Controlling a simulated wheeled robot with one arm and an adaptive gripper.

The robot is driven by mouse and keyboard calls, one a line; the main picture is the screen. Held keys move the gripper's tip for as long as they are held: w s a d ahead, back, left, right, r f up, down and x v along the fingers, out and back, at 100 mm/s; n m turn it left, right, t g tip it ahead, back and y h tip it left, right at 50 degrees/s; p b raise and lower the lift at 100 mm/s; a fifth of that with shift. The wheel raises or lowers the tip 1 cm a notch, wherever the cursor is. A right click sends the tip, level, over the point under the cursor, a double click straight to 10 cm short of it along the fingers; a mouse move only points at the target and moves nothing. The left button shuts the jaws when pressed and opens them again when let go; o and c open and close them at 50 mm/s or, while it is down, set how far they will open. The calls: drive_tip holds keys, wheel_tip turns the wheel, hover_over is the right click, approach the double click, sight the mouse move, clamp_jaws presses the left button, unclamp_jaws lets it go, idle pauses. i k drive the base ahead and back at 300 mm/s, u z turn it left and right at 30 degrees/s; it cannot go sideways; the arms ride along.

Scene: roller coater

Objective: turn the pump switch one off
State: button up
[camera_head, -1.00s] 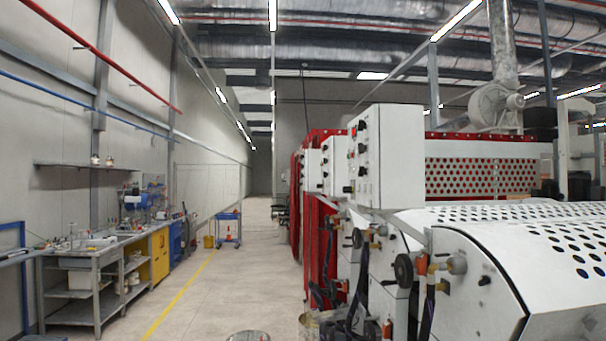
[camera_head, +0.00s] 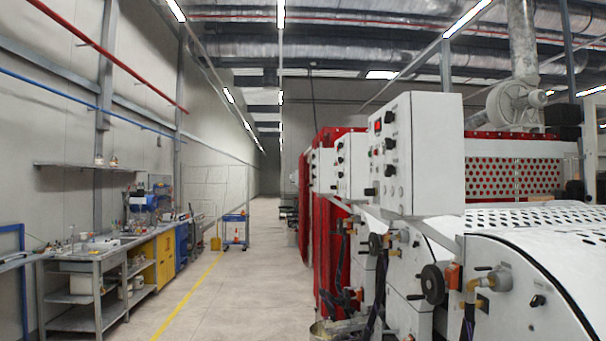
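The roller coater (camera_head: 540,255) stands along the right side, with white housings and red panels. A white control box (camera_head: 436,140) on it carries several black knobs, a small red display and small buttons on its left-facing panel (camera_head: 390,160). More control boxes (camera_head: 352,165) with dark knobs stand farther along the row. I cannot read any labels, so I cannot tell which knob is pump switch one or how it is set. My gripper is not in view.
A clear aisle (camera_head: 235,290) with a yellow floor line runs ahead. A workbench (camera_head: 85,262) with shelves and yellow cabinets lines the left wall. A blue cart (camera_head: 235,229) stands farther down. Black handwheels (camera_head: 433,284) and orange valves project from the machine's side.

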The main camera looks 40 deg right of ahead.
sight(389, 169)
drive_tip(key=z, duration=0.1)
drive_tip(key=i, duration=1.9)
drive_tip(key=z, duration=0.65)
